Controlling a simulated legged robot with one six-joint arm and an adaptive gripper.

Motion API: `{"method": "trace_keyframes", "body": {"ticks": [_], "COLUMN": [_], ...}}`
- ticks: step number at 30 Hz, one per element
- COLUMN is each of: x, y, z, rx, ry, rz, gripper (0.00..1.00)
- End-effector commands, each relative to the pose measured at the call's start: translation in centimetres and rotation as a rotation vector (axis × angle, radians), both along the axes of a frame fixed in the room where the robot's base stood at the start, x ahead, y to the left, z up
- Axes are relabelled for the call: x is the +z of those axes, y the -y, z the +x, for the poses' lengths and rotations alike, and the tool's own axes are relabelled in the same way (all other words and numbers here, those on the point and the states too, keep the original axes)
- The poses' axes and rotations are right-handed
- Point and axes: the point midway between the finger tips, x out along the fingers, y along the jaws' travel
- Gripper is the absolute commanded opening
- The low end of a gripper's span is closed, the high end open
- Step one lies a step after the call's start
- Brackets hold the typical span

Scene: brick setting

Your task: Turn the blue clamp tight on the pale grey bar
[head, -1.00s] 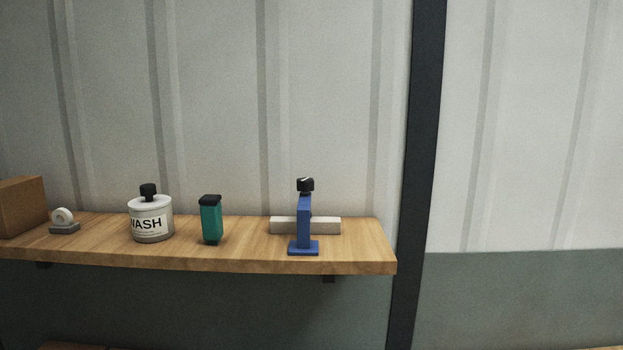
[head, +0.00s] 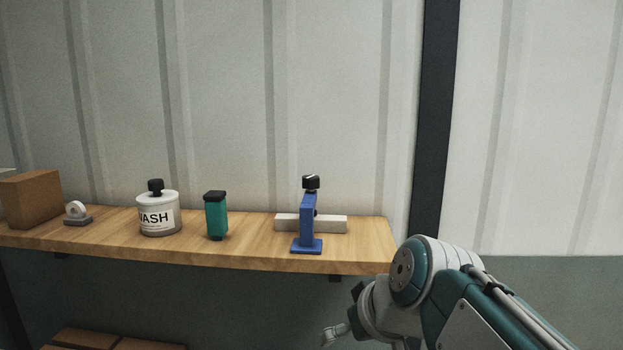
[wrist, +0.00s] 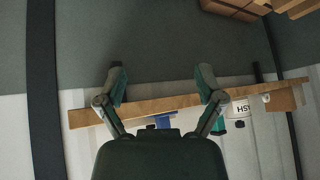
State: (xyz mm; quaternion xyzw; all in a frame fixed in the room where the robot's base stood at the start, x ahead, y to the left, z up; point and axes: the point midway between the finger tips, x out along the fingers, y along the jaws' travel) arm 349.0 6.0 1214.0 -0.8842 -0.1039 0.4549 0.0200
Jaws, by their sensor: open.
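The blue clamp (head: 307,225) stands upright on the wooden shelf near its right end, with a black knob (head: 311,182) on top. The pale grey bar (head: 332,223) lies across behind the clamp's post; I cannot tell whether they touch. In the wrist view, which is upside down, part of the blue clamp (wrist: 165,121) shows beyond my gripper's body. My gripper (wrist: 160,78) is open and empty, its two fingers spread wide. In the head view my arm is at the lower right, in front of and below the shelf, apart from the clamp.
On the wooden shelf (head: 255,257), left of the clamp, stand a green block with a black cap (head: 216,215), a white labelled jar (head: 158,216), a small tape roll (head: 76,210) and a brown box (head: 31,199). Bricks (head: 118,340) lie below. A dark post (head: 437,120) rises at right.

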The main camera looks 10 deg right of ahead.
Motion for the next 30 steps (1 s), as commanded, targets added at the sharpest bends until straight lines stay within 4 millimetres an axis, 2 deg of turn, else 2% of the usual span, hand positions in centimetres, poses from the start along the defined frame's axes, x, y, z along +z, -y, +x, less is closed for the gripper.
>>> {"method": "trace_keyframes", "body": {"ticks": [1, 5, 9, 12, 15, 18, 21, 26, 30], "x": [1.6, 6.5, 11.7, 14.9, 17.4, 18.7, 19.1, 18.3, 17.3], "y": [0.2, 0.7, 2.3, 3.8, 5.0, 5.8, 5.8, 4.7, 3.4], "z": [1.8, 6.7, 11.8, 14.9, 16.9, 17.9, 18.4, 19.8, 21.9], "rx": [0.020, 0.102, 0.193, 0.251, 0.295, 0.321, 0.331, 0.334, 0.335], "ry": [0.029, 0.136, 0.283, 0.394, 0.487, 0.541, 0.560, 0.558, 0.558], "rz": [0.016, 0.059, 0.084, 0.088, 0.082, 0.075, 0.073, 0.073, 0.073], "gripper": [0.87, 0.87, 0.87, 0.87, 0.87, 0.87, 0.87, 0.87, 0.87]}}
